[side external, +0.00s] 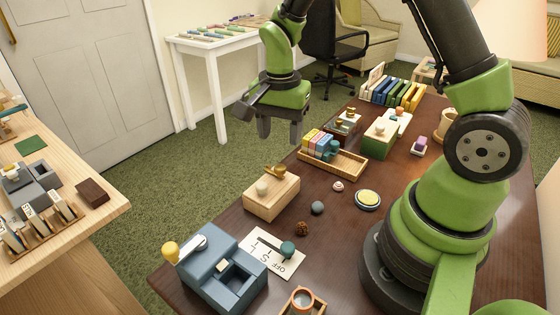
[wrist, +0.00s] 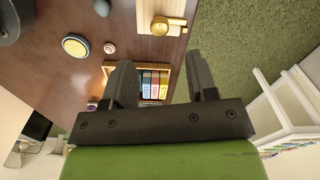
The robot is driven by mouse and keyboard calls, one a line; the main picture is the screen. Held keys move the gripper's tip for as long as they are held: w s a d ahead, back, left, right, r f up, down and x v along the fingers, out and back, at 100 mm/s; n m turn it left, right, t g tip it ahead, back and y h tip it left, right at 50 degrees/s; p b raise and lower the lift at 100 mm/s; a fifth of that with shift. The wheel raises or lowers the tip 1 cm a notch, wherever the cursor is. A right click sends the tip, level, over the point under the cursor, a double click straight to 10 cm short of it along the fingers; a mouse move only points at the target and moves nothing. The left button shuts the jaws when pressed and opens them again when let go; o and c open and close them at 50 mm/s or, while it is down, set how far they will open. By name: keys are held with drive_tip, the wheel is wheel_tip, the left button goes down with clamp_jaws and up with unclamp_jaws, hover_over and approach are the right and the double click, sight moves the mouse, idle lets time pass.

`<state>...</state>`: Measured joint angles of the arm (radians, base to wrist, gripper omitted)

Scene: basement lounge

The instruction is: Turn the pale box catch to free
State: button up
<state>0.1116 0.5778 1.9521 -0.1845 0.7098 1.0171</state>
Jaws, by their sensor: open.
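The pale wooden box (side external: 272,198) sits on the dark table near its left edge in the side view. A brass catch (side external: 276,171) lies on its top at the back, beside a cream knob (side external: 262,187). In the wrist view the box (wrist: 147,14) is at the top, with the brass catch (wrist: 162,26) at its near end. My gripper (side external: 281,128) is open and empty, in the air above and beyond the box, apart from the catch. Its fingers (wrist: 160,62) point toward the box side in the wrist view. The catch's markings cannot be made out.
A wooden tray (side external: 347,171) with coloured blocks stands behind the box. A blue-grey device (side external: 213,272) with a lever and a lettered card (side external: 262,262) are in front. A green box (side external: 376,146) is farther back. Small round things lie right of the box.

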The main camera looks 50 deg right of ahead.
sight(280, 167)
wheel_tip(280, 167, down, 8)
drive_tip(key=shift+r, duration=0.15)
drive_tip(key=c, duration=0.9)
